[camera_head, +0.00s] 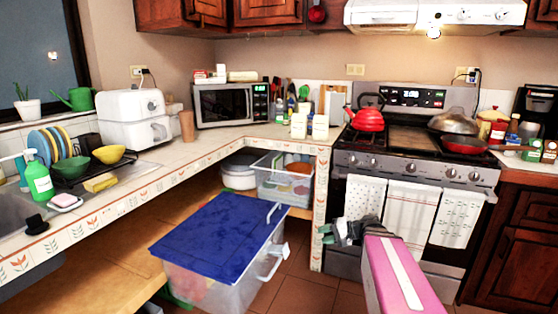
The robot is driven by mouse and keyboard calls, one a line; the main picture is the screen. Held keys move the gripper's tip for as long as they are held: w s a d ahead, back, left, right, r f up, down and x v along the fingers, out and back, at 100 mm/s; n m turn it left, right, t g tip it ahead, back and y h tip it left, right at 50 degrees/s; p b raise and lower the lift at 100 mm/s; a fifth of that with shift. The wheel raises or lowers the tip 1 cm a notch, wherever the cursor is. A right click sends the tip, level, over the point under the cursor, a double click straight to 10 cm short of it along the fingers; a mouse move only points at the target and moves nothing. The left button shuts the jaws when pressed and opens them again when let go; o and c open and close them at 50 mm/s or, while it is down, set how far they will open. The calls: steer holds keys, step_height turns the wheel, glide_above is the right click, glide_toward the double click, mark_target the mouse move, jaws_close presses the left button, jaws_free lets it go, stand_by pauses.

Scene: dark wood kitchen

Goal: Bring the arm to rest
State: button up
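My gripper (326,234) is low at the centre right, in front of the oven's lower front. It is dark grey with small greenish tips that point left. The tips are small, and I cannot tell whether they are apart or together. Nothing clearly shows held in it. My pink arm link with a white stripe (395,270) runs from the bottom edge up to it. The rest of the arm is out of view.
A clear bin with a blue lid (222,235) stands left of my gripper. The stove (410,165) with hanging towels (407,212) is behind it. The tiled counter (160,180) runs left. Some brown floor (300,290) is clear between bin and arm.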

steer(key=s+d+f+n+g+h, duration=0.1)
steer(key=s+f+n+g+h, duration=0.2)
steer(key=s+f+h, duration=0.5)
steer(key=shift+s+d+f+n+g+h, duration=0.15)
steer(key=shift+s+f+n+g+h, duration=0.3)
steer(key=shift+f+h, duration=1.6)
steer(key=shift+r+h, duration=0.35)
steer(key=shift+r, duration=0.05)
